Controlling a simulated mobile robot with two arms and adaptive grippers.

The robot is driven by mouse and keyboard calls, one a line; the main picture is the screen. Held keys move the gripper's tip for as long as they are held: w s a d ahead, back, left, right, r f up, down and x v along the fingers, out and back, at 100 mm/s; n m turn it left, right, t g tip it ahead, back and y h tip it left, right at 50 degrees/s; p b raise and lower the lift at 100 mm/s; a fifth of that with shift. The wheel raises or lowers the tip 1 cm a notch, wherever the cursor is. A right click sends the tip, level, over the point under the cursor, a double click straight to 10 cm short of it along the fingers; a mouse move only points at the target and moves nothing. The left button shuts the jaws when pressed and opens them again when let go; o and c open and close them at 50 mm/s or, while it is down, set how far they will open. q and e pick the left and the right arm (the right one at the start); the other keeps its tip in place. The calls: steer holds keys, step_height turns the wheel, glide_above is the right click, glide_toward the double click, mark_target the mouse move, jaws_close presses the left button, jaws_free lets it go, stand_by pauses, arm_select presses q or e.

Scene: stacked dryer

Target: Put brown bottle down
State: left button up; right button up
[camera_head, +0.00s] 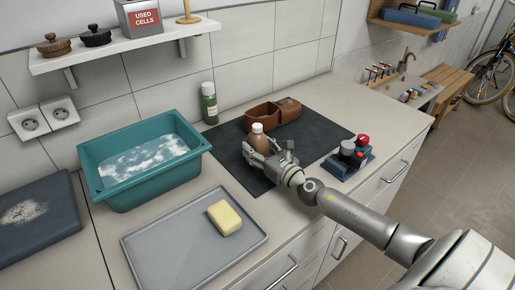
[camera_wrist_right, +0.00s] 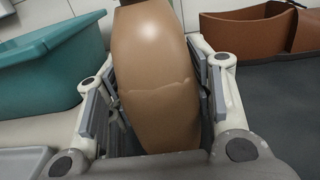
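The brown bottle (camera_head: 259,138) with a pale cap is upright over the dark mat (camera_head: 228,146) on the counter. My right gripper (camera_head: 270,155) is around its lower body. In the right wrist view the bottle (camera_wrist_right: 157,75) stands large between the two fingers (camera_wrist_right: 157,110), which look closed in on its sides. The bottle's base is partly hidden by the fingers, so I cannot tell whether it touches the mat. My left gripper does not show in either view.
A teal basin (camera_head: 103,191) with suds and a grey tray (camera_head: 143,250) with a yellow sponge (camera_head: 225,217) are at left. A green bottle (camera_head: 209,103) and brown leather case (camera_head: 262,115) stand behind. A blue holder (camera_head: 340,168) with red-topped items is at right. Bare mat lies between.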

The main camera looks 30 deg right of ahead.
steer(key=shift+o, duration=1.4)
steer(key=shift+r, duration=0.2)
steer(key=shift+s+f, duration=0.15)
steer(key=shift+s, duration=0.05)
steer(key=s+b, duration=0.1)
steer(key=s, duration=0.5)
steer(key=s+b, duration=0.1)
steer(key=s, duration=0.3)
steer(key=shift+d+b, duration=0.3)
steer(key=shift+d, duration=0.05)
steer(key=shift+s+d, duration=0.1)
steer(key=shift+s, duration=0.7)
